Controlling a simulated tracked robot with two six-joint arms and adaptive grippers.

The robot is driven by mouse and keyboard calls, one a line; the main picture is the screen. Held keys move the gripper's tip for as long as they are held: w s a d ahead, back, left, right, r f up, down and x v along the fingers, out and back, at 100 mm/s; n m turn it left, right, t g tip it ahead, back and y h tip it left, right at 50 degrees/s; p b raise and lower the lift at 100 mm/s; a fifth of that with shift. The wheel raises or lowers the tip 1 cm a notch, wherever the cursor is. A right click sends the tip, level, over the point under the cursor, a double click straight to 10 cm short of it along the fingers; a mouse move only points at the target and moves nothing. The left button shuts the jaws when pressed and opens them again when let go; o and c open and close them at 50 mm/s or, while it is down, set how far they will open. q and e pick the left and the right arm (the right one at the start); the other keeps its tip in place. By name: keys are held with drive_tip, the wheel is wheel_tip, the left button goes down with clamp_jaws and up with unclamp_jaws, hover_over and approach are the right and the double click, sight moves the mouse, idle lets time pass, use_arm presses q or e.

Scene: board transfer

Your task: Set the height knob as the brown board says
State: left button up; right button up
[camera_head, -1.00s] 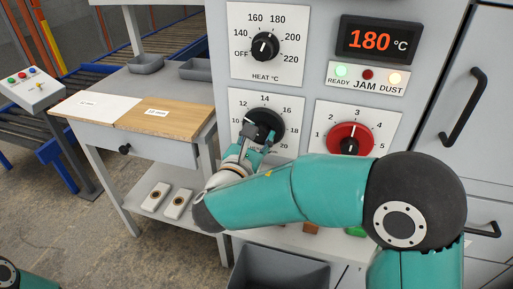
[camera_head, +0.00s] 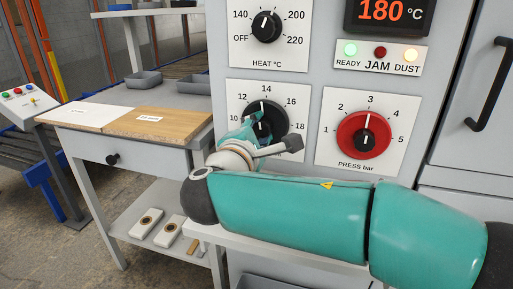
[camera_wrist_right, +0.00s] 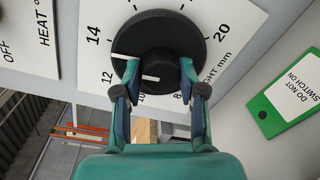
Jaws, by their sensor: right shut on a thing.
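The height knob (camera_head: 268,125) is a black dial on a white plate with numbers on the grey machine front. My right gripper (camera_head: 256,128) is at it, and its fingers partly hide it. In the right wrist view the two fingertips (camera_wrist_right: 157,78) are shut on the black height knob (camera_wrist_right: 160,38), one on each side of its grip bar. In the head view a pale mark shows at the knob's top, towards 14; the exact setting is hard to tell. The brown board (camera_head: 185,122) lies on the side table with a white label (camera_head: 150,118), too small to read. My left gripper is out of view.
The heat knob (camera_head: 266,25) is above, the red pressure knob (camera_head: 350,135) to the right. The display (camera_head: 388,12) reads 180 °C; ready and dust lamps are lit. A white board (camera_head: 88,115) lies beside the brown one. A green "do not switch on" tag (camera_wrist_right: 290,93) hangs nearby.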

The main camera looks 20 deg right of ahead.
drive_tip(key=m+b, duration=0.3)
drive_tip(key=b, duration=0.1)
drive_tip(key=m+b, duration=0.3)
drive_tip(key=b, duration=0.1)
drive_tip(key=shift+f+m+t+y, duration=0.2)
drive_tip(key=shift+m+t+y, duration=0.1)
drive_tip(key=shift+m+y, duration=0.1)
drive_tip(key=shift+r+m+b, duration=0.15)
drive_tip(key=shift+m+b, duration=1.25)
drive_tip(key=o, duration=1.1)
drive_tip(key=shift+o, duration=0.2)
drive_tip(key=shift+s+a+r, duration=0.1)
drive_tip(key=shift+s+a, duration=0.05)
drive_tip(key=shift+s, duration=0.1)
drive_tip(key=v, duration=1.1)
drive_tip(key=shift+s+a, duration=0.1)
drive_tip(key=shift+s, duration=0.05)
